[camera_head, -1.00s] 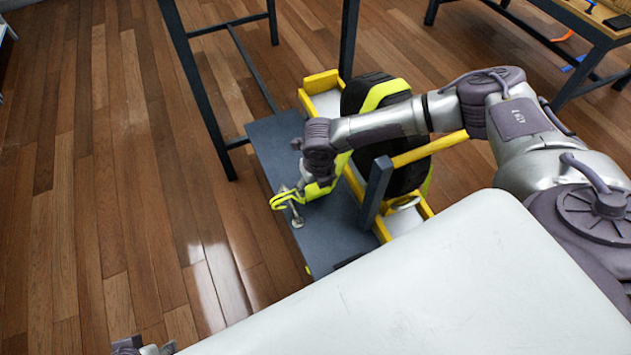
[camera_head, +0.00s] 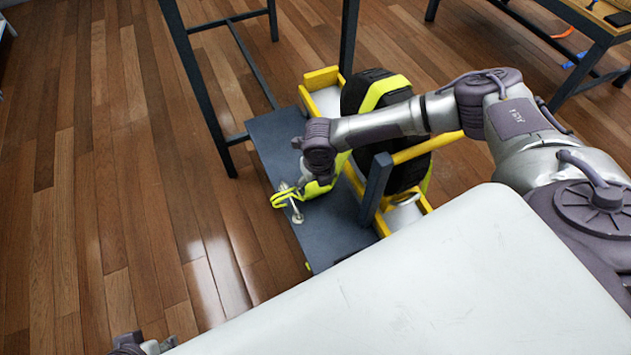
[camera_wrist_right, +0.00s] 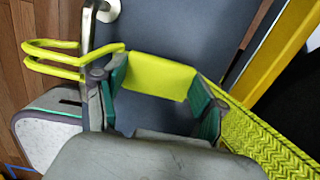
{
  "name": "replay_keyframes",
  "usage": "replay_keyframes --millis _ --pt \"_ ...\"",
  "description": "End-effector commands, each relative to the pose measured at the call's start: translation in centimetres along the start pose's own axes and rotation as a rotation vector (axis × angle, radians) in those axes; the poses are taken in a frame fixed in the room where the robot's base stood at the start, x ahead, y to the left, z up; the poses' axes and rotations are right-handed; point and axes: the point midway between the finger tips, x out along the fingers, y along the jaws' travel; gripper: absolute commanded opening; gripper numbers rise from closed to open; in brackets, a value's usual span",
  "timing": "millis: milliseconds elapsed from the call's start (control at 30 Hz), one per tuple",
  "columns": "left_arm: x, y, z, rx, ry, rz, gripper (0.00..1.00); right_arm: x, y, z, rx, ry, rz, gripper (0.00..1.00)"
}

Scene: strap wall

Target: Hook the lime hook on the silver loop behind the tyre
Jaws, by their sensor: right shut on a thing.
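The lime hook (camera_wrist_right: 55,58) is a bent double wire on a lime strap (camera_wrist_right: 262,135); it also shows in the head view (camera_head: 281,200). My right gripper (camera_wrist_right: 158,98) is shut on the hook's flat lime base (camera_wrist_right: 157,75), between its green-padded fingers. It hangs over the grey deck beside the tyre (camera_head: 385,100), and its head-view fingertips (camera_head: 304,188) are partly hidden. The silver loop (camera_wrist_right: 106,9), also in the head view (camera_head: 297,216), stands on the deck. The hook's wires cross the loop's bar; I cannot tell whether they are around it. My left gripper (camera_head: 142,346) is cut off at the bottom left.
The grey deck (camera_head: 330,228) has a yellow frame (camera_head: 322,80) and a dark post (camera_head: 375,190) near the tyre. Dark table legs (camera_head: 197,95) stand behind it. Wooden floor (camera_head: 90,180) is clear on the left.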

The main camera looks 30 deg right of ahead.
Motion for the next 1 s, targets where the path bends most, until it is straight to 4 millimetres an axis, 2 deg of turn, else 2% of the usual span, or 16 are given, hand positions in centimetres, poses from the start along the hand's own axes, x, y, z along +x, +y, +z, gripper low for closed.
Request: replay_keyframes --millis 1000 --pt "-0.6 0.0 -0.2 0.000 0.000 0.000 0.40 0.3 -3.0 -0.1 0.001 0.001 -0.002 0.30"
